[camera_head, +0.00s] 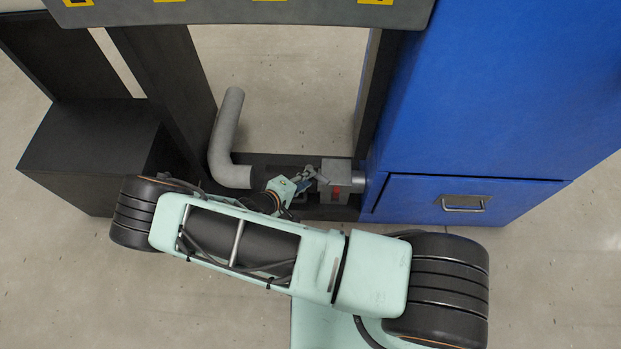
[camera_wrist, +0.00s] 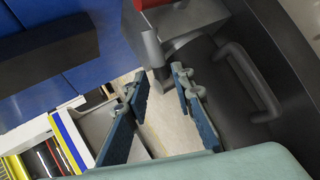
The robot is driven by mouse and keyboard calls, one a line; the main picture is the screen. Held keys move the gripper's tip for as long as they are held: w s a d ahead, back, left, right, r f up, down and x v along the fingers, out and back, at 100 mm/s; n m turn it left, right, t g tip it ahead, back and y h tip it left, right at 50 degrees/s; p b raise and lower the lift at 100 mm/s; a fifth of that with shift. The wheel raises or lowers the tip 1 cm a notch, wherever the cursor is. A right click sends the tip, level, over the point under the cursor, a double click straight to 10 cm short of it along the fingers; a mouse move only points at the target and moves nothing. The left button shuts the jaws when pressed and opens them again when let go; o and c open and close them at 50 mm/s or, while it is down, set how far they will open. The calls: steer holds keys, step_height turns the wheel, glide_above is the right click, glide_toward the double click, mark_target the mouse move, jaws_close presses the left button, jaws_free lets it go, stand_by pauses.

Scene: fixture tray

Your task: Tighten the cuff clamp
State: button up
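In the head view a black cuff section (camera_head: 262,172) lies between a bent grey pipe (camera_head: 226,130) and a grey block (camera_head: 335,168) with a red mark. My gripper (camera_head: 311,178) is at the cuff, near the block. In the wrist view my gripper (camera_wrist: 159,78) is open, its two blue-padded fingers apart. A short grey lever-like post (camera_wrist: 152,48) stands just beyond the fingertips, beside a dark cylinder (camera_wrist: 215,85) with a bar handle (camera_wrist: 252,82). I cannot tell whether a finger touches the post. My arm hides part of the cuff in the head view.
A blue cabinet (camera_head: 490,95) stands at the right, with a drawer handle (camera_head: 463,202). A dark frame post (camera_head: 172,80) and a black box (camera_head: 95,140) stand at the left. Dark panels (camera_wrist: 45,55) show in the wrist view. Open floor (camera_head: 290,75) lies behind the pipe.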

mark_target(317, 176)
steer(key=shift+b+x, duration=0.3)
steer(key=shift+x, duration=1.1)
steer(key=shift+c, duration=0.4)
jaws_close()
